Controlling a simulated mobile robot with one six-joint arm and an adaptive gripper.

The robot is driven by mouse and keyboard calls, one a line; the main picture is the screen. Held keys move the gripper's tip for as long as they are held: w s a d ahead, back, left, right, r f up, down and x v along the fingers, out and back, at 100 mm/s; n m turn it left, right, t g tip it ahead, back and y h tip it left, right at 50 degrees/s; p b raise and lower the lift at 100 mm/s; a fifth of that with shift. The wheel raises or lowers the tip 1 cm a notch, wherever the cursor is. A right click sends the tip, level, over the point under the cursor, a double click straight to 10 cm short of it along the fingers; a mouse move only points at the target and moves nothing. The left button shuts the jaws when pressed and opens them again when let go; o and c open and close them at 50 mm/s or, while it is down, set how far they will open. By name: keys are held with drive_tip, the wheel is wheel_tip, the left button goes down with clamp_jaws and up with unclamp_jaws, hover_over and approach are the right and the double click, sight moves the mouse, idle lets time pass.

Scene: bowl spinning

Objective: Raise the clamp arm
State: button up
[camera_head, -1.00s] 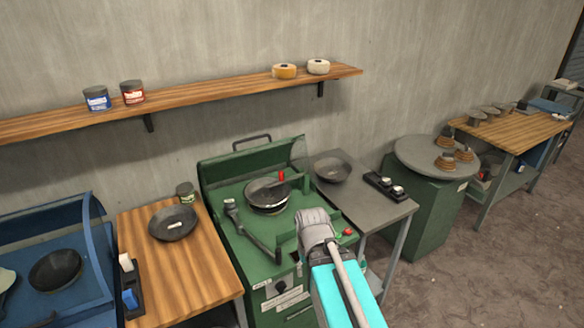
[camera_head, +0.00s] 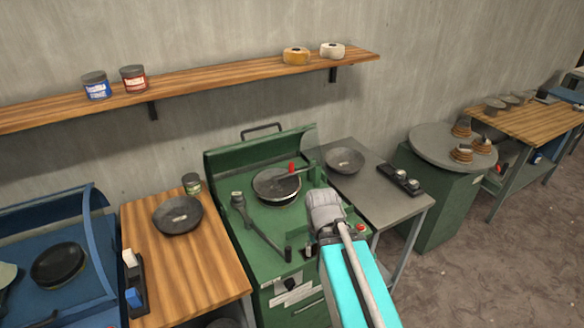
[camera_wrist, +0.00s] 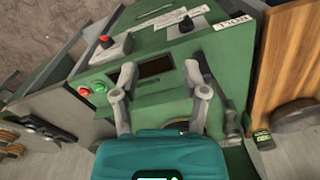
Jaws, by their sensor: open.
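A green spinning machine (camera_head: 222,165) stands mid-view in the head view, a dark round bowl (camera_head: 272,190) on its top. A thin bar with a red-tipped handle (camera_head: 291,168) reaches over the bowl from the right. A dark grey lever (camera_head: 262,232) slants across the machine's front left; I cannot tell for certain which of these is the clamp arm. In the wrist view my gripper (camera_wrist: 160,70) is open, its two grey fingers spread over the machine's green body with nothing between them.
Red (camera_wrist: 84,92) and green (camera_wrist: 100,87) buttons lie left of my fingers. A wooden table (camera_head: 180,265) adjoins the machine on the left; a grey table (camera_head: 385,210) with a dark bowl (camera_head: 344,160) adjoins it on the right. A wooden shelf (camera_head: 215,80) runs above.

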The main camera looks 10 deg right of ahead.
drive_tip(key=shift+o, duration=0.4)
drive_tip(key=shift+w+a+f, duration=0.1)
drive_tip(key=shift+w+f, duration=0.1)
drive_tip(key=shift+w, duration=0.05)
drive_tip(key=w+a+f+m+t+y+b, duration=0.2)
drive_tip(key=w+a+f+m+y+b, duration=0.15)
drive_tip(key=w+m+b, duration=0.35)
drive_tip(key=m+t+y+b, duration=0.5)
drive_tip(key=m+t+b, duration=1)
drive_tip(key=m, duration=0.9)
approach(293, 168)
drive_tip(key=s+d+g, duration=0.1)
drive_tip(key=s, duration=0.1)
drive_tip(key=shift+s+d+r, duration=0.2)
drive_tip(key=shift+r, duration=0.2)
drive_tip(key=shift+w+a, duration=0.1)
drive_tip(key=x, duration=1.3)
drive_tip(key=shift+w+a+f, duration=0.1)
drive_tip(key=shift+w+f, duration=0.05)
drive_tip(key=shift+w, duration=0.15)
drive_tip(key=shift+c, duration=0.3)
